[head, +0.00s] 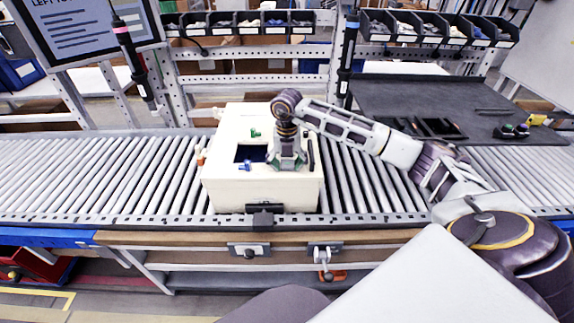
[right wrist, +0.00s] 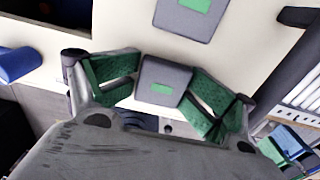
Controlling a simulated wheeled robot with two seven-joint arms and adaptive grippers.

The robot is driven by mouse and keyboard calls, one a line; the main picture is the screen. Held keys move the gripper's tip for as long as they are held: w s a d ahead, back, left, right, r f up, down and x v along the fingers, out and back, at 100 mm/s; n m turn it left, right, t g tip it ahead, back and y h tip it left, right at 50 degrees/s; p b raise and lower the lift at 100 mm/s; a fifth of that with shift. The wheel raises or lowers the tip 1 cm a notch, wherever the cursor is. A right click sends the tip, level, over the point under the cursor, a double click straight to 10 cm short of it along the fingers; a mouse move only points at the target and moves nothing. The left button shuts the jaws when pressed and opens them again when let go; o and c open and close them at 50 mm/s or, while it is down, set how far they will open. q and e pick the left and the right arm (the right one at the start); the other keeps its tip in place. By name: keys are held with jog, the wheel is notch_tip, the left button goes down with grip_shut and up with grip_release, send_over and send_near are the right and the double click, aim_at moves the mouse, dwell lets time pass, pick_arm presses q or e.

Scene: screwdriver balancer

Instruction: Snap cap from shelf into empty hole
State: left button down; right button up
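A cream box (head: 225,190) sits on the roller conveyor, with a dark square opening (head: 250,152) in its top; the opening also shows in the right wrist view (right wrist: 25,22). My right gripper (head: 287,166) points down over the right part of the box top. In the right wrist view its green-padded fingers (right wrist: 163,85) close on both sides of a grey square cap (right wrist: 163,98) with a green patch. Another grey square piece with a green patch (right wrist: 192,12) lies beyond it. Whether the held cap touches the box is unclear. My left gripper is out of view.
A blue part (head: 245,166) and a green part (head: 255,132) stand on the box top. A dark handle (head: 311,153) is close right of my gripper. Two screwdrivers (head: 131,50) (head: 348,55) hang behind. A black shelf (head: 400,95) holds small parts at right.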

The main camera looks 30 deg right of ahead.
jog(key=shift+s+f, duration=0.1)
jog(key=shift+f, duration=0.05)
jog(key=shift+r, duration=0.55)
notch_tip(320, 180, up, 11)
jog(key=shift+w, duration=0.2)
jog(key=shift+r, duration=0.1)
dwell(0.8)
